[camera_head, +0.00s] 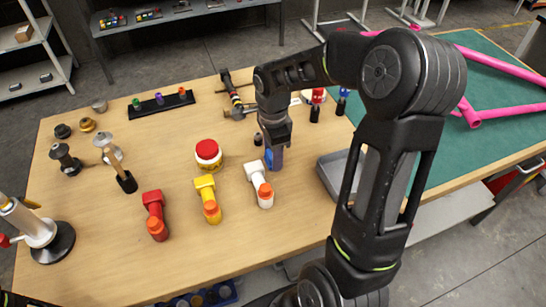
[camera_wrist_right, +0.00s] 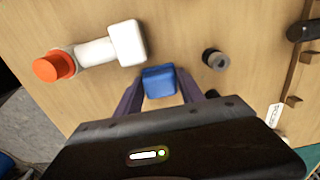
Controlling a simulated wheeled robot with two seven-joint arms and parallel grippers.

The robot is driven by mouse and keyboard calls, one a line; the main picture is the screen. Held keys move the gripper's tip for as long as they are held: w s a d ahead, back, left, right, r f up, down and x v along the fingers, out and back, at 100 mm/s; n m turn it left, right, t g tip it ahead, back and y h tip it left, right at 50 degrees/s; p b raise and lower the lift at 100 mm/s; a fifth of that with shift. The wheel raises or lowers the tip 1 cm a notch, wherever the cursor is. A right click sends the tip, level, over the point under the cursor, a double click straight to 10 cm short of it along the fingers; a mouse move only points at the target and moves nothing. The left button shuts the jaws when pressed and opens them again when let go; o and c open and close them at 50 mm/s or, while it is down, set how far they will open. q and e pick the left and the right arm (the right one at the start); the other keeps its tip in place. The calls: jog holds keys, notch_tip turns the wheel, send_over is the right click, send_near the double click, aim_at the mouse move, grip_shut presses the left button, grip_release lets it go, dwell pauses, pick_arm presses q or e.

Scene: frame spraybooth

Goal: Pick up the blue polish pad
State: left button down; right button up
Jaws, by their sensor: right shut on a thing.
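The blue polish pad shows as a small blue block (camera_wrist_right: 159,80) between the two fingers of my right gripper (camera_wrist_right: 160,92) in the wrist view. In the head view, the right gripper (camera_head: 275,157) points down at the table, right of the white tool, with a bit of the blue pad (camera_head: 269,158) showing at its fingers. The right gripper is shut on the pad. Its fingers and hand hide part of the pad, and I cannot tell whether it touches the table. My left gripper is not in view.
White (camera_head: 260,186), yellow (camera_head: 208,198) and red (camera_head: 155,215) tools with orange ends lie left of the right gripper. A red-topped round pot (camera_head: 208,154) stands behind them. A grey tray (camera_head: 329,174) is to the right. Pink frame tubes (camera_head: 505,113) rest on a green mat (camera_head: 447,157).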

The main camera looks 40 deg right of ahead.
jog(key=c, duration=0.6)
notch_tip(320, 180, up, 10)
jog(key=shift+r+b, duration=0.1)
jog(key=shift+b, duration=0.4)
jog(key=o, duration=0.8)
jog(key=c, duration=0.6)
jog(key=shift+c, duration=0.2)
jog(key=shift+s, duration=0.1)
